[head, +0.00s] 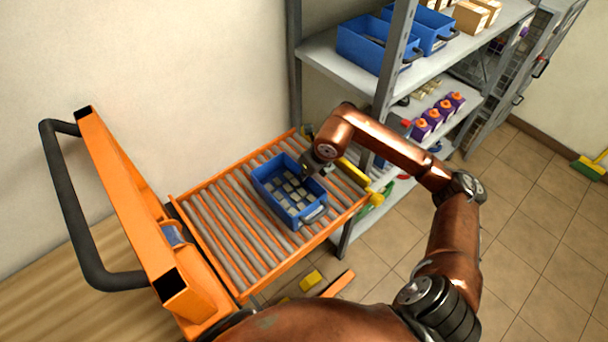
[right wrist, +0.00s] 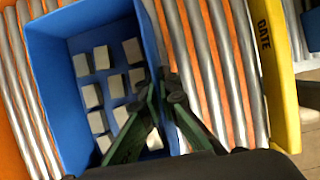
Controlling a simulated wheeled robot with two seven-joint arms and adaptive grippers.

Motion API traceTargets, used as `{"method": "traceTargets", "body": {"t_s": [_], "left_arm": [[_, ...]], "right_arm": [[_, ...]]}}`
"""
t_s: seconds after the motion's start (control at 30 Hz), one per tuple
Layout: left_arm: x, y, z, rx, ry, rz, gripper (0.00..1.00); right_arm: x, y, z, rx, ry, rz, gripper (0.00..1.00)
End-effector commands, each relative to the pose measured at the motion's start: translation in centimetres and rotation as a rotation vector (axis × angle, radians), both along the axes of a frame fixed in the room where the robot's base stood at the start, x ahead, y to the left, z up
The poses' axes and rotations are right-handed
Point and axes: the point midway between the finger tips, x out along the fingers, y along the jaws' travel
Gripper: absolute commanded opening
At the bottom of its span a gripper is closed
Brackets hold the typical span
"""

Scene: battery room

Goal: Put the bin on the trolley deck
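The blue bin (head: 270,202) holds several small grey blocks and is over the roller deck of the orange trolley (head: 215,217). It looks level and seems to rest on the rollers. My right gripper (head: 308,172) is at the bin's right long wall. In the right wrist view, the bin (right wrist: 48,75) fills the left half, and the fingers of my right gripper (right wrist: 164,90) come together on either side of its wall rim. The gripper looks shut on that wall. My left gripper is not in view.
A yellow gate bar (right wrist: 275,70) marked GATE runs along the deck's right end. A grey shelf rack (head: 350,72) with more blue bins (head: 365,45) and purple bottles (head: 420,130) stands close behind. The trolley's black push handle (head: 75,210) rises at left. Bare rollers lie left of the bin.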

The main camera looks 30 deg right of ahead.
Motion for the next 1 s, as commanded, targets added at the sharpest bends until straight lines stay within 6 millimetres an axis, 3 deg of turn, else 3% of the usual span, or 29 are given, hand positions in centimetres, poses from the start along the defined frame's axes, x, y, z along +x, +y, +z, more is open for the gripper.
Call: {"method": "traceTargets", "body": {"t_s": [0.3, 0.6, 1.0], "left_arm": [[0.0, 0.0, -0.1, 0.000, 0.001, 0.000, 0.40], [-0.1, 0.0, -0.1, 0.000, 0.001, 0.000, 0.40], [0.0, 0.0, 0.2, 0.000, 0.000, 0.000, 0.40]], "right_arm": [[0.1, 0.0, -0.1, 0.001, -0.004, 0.000, 0.00], [0.1, 0.0, -0.1, -0.001, -0.002, 0.001, 0.22], [-0.2, -0.1, 0.8, -0.002, -0.004, 0.001, 0.22]]}}
